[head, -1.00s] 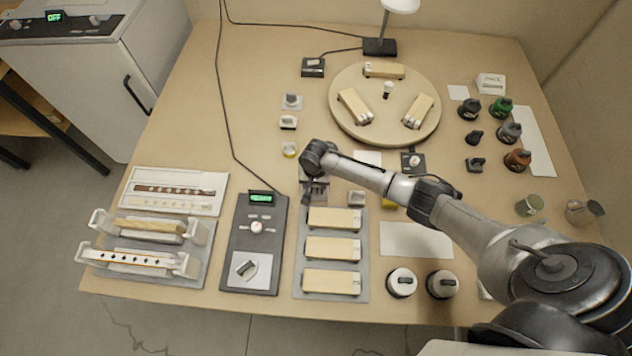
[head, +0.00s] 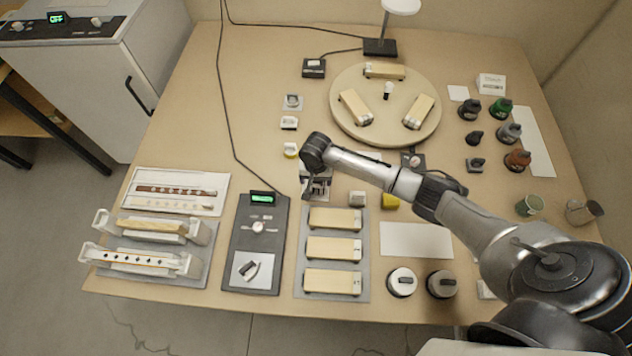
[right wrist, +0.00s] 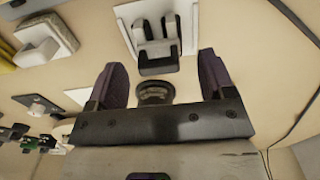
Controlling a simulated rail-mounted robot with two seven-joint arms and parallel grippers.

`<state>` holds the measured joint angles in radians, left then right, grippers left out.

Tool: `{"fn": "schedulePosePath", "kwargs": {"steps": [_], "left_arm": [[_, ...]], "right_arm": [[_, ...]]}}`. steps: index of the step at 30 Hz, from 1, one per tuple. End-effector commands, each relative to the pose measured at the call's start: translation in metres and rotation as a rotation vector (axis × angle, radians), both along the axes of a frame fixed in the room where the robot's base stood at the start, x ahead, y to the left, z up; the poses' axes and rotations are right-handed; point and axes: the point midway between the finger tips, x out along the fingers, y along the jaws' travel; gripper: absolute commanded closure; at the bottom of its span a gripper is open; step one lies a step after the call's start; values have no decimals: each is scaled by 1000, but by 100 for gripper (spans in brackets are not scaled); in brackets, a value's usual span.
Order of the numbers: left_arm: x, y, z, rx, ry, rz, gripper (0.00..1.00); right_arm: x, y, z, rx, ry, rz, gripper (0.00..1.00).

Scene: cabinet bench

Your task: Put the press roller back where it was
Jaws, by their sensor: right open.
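My right gripper (head: 312,172) is open, pointing down beside the far end of the grey slab. In the right wrist view its two dark fingers (right wrist: 156,84) stand apart. Just ahead of them a grey metal piece with upright cheeks and a dark end (right wrist: 158,48) sits on a white square plate; it looks like the press roller, though I cannot be sure. It also shows partly under the gripper in the head view (head: 319,187). A dark round part (right wrist: 155,93) shows between the fingers; I cannot tell what it belongs to. My left gripper is out of view.
Several cream blocks lie on the grey slab (head: 300,265). A pale block (head: 357,198) and a yellow block (head: 390,201) stand to the right. A dark device (head: 258,228) is at left. Small items line the left of the round board (head: 345,120). Bottles stand far right.

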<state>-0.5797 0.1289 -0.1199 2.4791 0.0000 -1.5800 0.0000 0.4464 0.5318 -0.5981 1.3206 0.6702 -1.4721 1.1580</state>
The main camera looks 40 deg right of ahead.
Motion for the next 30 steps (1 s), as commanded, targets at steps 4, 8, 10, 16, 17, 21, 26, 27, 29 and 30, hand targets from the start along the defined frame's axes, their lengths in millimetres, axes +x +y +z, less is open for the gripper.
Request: {"fn": "schedulePosePath", "kwargs": {"steps": [4,8,10,16,17,21,26,27,29,30], "left_arm": [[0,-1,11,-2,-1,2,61],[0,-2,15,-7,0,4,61],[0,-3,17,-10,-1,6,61],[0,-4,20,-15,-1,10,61],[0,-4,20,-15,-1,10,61],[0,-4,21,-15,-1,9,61],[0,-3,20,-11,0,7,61],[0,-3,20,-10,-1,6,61],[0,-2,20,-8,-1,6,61],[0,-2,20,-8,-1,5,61]], "right_arm": [[0,0,33,1,-2,1,24],[0,0,55,1,-1,1,24],[0,0,64,0,-1,1,24],[0,0,81,0,1,-1,24],[0,0,83,0,1,0,24],[0,1,86,1,1,0,24],[-10,11,80,9,-2,47,24],[-17,20,75,16,-8,85,24],[-33,36,67,27,-20,164,24],[-47,49,61,39,-33,229,24]]}}
